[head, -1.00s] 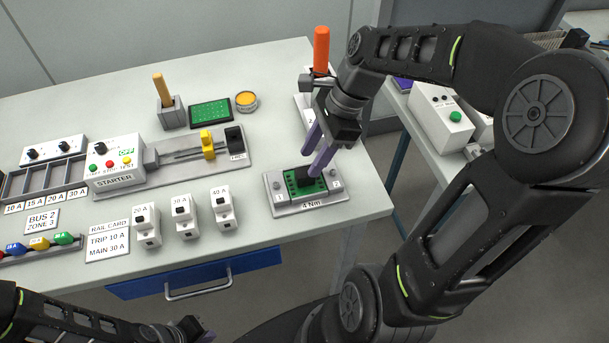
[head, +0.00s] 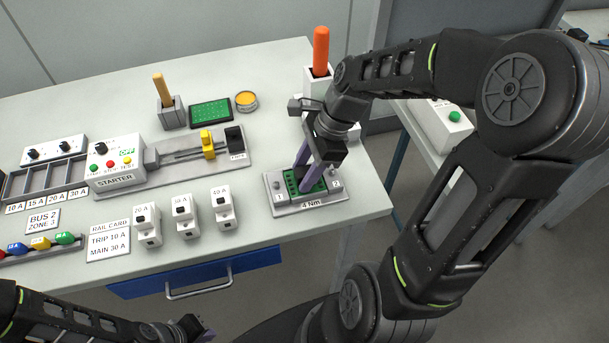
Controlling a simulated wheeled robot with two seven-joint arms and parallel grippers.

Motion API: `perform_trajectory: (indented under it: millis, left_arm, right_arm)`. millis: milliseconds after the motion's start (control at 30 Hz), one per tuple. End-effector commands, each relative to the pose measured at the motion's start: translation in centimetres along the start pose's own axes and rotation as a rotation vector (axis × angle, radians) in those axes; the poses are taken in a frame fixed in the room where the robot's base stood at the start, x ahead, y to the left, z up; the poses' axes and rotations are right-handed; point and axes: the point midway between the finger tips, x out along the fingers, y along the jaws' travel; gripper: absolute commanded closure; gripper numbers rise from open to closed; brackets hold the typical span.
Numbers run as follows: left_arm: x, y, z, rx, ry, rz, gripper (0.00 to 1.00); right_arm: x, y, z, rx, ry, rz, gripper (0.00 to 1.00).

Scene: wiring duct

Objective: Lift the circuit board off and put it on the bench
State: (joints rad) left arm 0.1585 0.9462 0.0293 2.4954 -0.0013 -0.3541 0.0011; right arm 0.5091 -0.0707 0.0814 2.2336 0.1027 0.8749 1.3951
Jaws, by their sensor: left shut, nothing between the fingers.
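The green circuit board (head: 291,183) lies in a light grey fixture (head: 310,208) marked "4 Nm", at the right front of the bench. Round knobs by the labels 1 (head: 276,186) and 2 (head: 334,174) flank it. My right gripper (head: 308,188) points down at the board. Its purple fingers reach the middle of the board and hide the black block there. Whether they grip the block cannot be made out. My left gripper (head: 203,333) is shut and empty at the bottom edge, in front of the bench, only partly in view.
Bare bench top (head: 262,225) lies left of and in front of the fixture. Three white breakers (head: 183,216) stand left of it. Behind are a slide unit with a yellow block (head: 208,145), a green mat (head: 210,113) and an orange-handled tool (head: 321,52) in a holder.

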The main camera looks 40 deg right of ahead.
Motion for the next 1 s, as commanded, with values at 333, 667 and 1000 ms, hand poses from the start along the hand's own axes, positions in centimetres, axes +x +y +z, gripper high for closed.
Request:
perform_trajectory:
  millis: [333,667,1000]
  left_arm:
    - [0.0,0.0,0.0,0.0,0.0,0.0,1.0]
    - [0.0,0.0,0.0,0.0,0.0,0.0,1.0]
    - [0.0,0.0,0.0,0.0,0.0,0.0,1.0]
  right_arm:
    - [-0.03,0.0,0.0,0.0,0.0,0.0,0.64]
    - [-0.03,0.0,0.0,0.0,0.0,0.0,0.91]
    - [-0.05,-0.01,0.01,0.0,0.0,0.0,1.0]
